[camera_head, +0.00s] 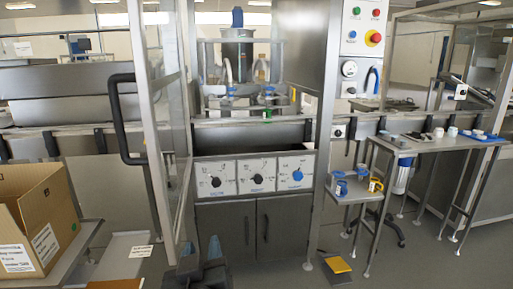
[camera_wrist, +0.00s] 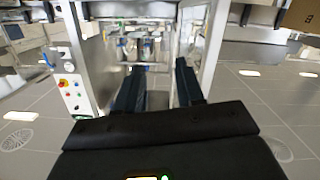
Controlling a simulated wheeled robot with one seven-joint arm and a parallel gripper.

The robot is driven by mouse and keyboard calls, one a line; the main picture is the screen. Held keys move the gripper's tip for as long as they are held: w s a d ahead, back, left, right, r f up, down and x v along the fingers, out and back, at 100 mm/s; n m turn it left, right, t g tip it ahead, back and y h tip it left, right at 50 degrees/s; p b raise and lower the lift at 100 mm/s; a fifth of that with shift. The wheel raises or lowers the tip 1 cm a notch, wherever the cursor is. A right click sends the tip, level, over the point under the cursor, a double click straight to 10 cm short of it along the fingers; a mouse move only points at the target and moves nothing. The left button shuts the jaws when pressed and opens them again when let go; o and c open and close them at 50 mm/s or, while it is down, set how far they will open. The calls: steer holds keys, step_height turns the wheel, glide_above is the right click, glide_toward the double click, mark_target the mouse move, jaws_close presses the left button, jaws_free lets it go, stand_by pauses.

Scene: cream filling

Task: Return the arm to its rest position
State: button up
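My gripper (camera_head: 202,252) shows at the bottom of the head view, left of centre, with its two dark fingertips pointing up and apart. In the wrist view my gripper (camera_wrist: 158,78) has its two long dark fingers spread, with nothing between them. It is open and empty. It is in front of the filling machine's lower cabinet (camera_head: 228,225) and touches nothing that I can see. Most of my arm is out of the head view.
An open glass door (camera_head: 168,110) with a black handle (camera_head: 122,120) stands left of the machine. A cardboard box (camera_head: 45,215) sits at the lower left. A small side table (camera_head: 357,195) and a longer table (camera_head: 440,143) stand right.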

steer(key=s+d+f+g+p, duration=0.1)
steer(key=s+d+f, duration=0.6)
steer(key=s+d, duration=0.25)
steer(key=s+d+f+g, duration=0.1)
steer(key=s+d+f, duration=0.65)
steer(key=d, duration=0.35)
steer(key=s+d+r+m, duration=0.1)
steer(key=s+d+r, duration=0.2)
steer(key=s, duration=0.4)
steer(key=s+d+r+m+h, duration=0.1)
steer(key=s+d+r, duration=0.2)
steer(key=s, duration=0.5)
steer(key=s+d+r+m+h+p, duration=0.1)
steer(key=s+d+r, duration=0.3)
steer(key=s, duration=0.4)
steer(key=shift+s+d+m+t, duration=0.25)
steer(key=shift+m+t, duration=0.15)
steer(key=shift+m, duration=0.1)
